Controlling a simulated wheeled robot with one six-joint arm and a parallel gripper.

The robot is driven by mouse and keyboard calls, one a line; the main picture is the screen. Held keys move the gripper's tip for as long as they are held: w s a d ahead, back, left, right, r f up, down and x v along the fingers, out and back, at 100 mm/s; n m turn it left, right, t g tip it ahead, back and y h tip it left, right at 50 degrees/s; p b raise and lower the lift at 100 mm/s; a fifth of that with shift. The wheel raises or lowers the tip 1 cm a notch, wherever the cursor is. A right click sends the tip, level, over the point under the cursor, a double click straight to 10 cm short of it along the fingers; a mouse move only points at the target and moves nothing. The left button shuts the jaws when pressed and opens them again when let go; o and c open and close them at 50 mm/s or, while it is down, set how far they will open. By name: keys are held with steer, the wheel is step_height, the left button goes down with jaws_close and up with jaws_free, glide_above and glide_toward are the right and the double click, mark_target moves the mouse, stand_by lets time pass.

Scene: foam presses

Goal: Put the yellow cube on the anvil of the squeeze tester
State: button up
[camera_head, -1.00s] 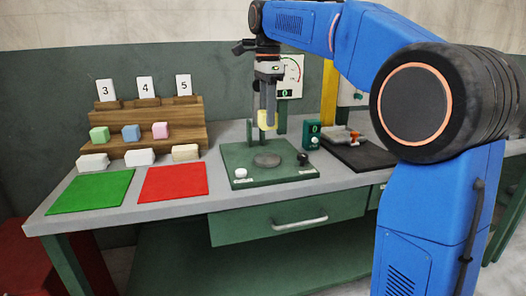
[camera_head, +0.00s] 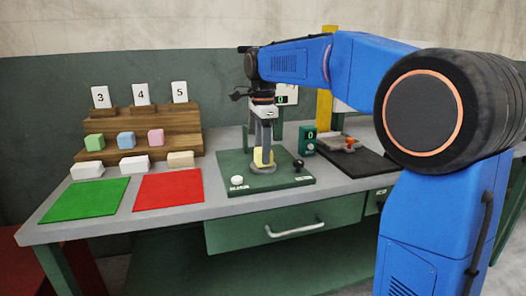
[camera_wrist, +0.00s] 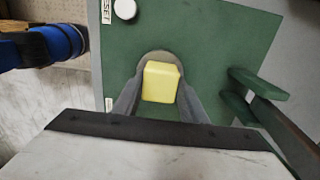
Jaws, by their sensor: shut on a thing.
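The yellow cube (camera_head: 260,157) is between the fingers of my gripper (camera_head: 263,158), which is shut on it. In the wrist view the yellow cube (camera_wrist: 160,82) sits between both fingertips, over the round grey anvil (camera_wrist: 146,58). In the head view the anvil (camera_head: 262,169) shows just below the cube on the green base of the squeeze tester (camera_head: 225,168). The cube is at or very near the anvil's surface; I cannot tell whether they touch. The gripper points down.
A white button (camera_head: 237,180) and a black knob (camera_head: 299,164) stand on the tester's base. A red mat (camera_head: 168,190) and a green mat (camera_head: 86,199) lie left. A wooden step rack (camera_head: 185,137) holds coloured cubes.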

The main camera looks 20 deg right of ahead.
steer(key=o, duration=1)
steer(key=shift+f, duration=0.1)
step_height(320, 180, up, 12)
steer(key=shift+r, duration=0.1)
steer(key=s+d+f+n+t, duration=0.1)
steer(key=s+d+f+n, duration=0.1)
steer(key=s+f+n, duration=0.4)
steer(key=s+d+f+n+t, duration=0.2)
steer(key=s+f+n, duration=0.4)
steer(key=s+f, duration=0.8)
steer(key=s+d+f+n+t, duration=0.1)
steer(key=s+d+f+n, duration=0.2)
steer(key=s+f+n, duration=0.3)
steer(key=shift+s+f+t, duration=0.15)
steer(key=shift+s+f, duration=0.5)
steer(key=shift+s, duration=0.6)
steer(key=shift+s+f+t, duration=0.1)
steer(key=shift+s+f, duration=0.6)
steer(key=shift+s, duration=0.5)
steer(key=shift+s+f+t, duration=0.15)
steer(key=shift+s+f, duration=0.5)
steer(key=shift+s, duration=0.6)
